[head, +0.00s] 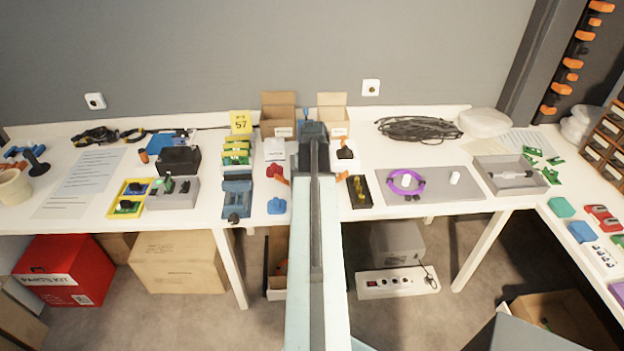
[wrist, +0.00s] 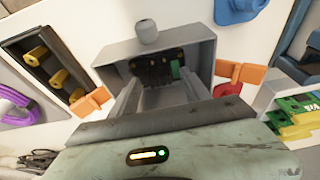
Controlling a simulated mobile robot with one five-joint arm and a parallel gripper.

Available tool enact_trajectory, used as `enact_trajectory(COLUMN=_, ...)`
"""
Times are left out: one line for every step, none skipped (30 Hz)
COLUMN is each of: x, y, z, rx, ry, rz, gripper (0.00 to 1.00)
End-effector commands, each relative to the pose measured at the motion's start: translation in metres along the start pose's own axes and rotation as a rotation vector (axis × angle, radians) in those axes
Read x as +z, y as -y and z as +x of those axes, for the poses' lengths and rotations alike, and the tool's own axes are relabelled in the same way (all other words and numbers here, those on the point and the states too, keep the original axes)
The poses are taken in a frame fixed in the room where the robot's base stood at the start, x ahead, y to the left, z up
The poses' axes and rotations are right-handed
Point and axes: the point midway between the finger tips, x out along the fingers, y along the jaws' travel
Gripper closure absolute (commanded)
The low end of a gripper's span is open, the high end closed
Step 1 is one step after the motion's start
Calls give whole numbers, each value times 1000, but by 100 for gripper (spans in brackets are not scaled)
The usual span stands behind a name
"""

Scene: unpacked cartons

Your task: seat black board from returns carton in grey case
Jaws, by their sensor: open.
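I cannot tell whether the dark part is the black board, or whether the fingers touch anything. In the head view my arm hides the fingertips and this case. Two open cartons (head: 278,104) (head: 333,105) stand at the table's back; I cannot tell which is the returns carton.
Orange-handled clamps (wrist: 90,101) (wrist: 240,75) lie on both sides of the case. A black tray with yellow parts (head: 359,191) and a grey mat (head: 450,194) with a purple cable coil (head: 405,184) lie right of my arm. A blue vise-like fixture (head: 237,195) stands left.

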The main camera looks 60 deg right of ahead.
Motion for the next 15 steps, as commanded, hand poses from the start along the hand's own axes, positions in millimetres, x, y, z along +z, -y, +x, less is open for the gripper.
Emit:
enact_trajectory(x=0, y=0, z=-1, rx=0, ry=0, rz=0, gripper=44)
enact_trajectory(x=0, y=0, z=-2, rx=0, ry=0, rz=0, gripper=44)
enact_trajectory(x=0, y=0, z=-4, rx=0, ry=0, rz=0, gripper=44)
enact_trajectory(x=0, y=0, z=-7, rx=0, ry=0, rz=0, gripper=44)
enact_trajectory(x=-1, y=0, z=-10, rx=0, ry=0, rz=0, gripper=44)
enact_trajectory(x=-1, y=0, z=-16, rx=0, ry=0, rz=0, gripper=44)
enact_trajectory(x=-1, y=0, z=-20, rx=0, ry=0, rz=0, gripper=44)
enact_trajectory(x=-1, y=0, z=-25, rx=0, ry=0, rz=0, gripper=44)
enact_trajectory(x=-1, y=0, z=-32, rx=0, ry=0, rz=0, gripper=44)
enact_trajectory(x=-1, y=0, z=-38, rx=0, ry=0, rz=0, gripper=44)
enact_trajectory(x=-2, y=0, z=-44, rx=0, ry=0, rz=0, gripper=44)
enact_trajectory(x=-2, y=0, z=-52, rx=0, ry=0, rz=0, gripper=44)
enact_trajectory(x=-2, y=0, z=-58, rx=0, ry=0, rz=0, gripper=44)
enact_trajectory(x=-2, y=0, z=-64, rx=0, ry=0, rz=0, gripper=44)
enact_trajectory(x=-2, y=0, z=-70, rx=0, ry=0, rz=0, gripper=44)
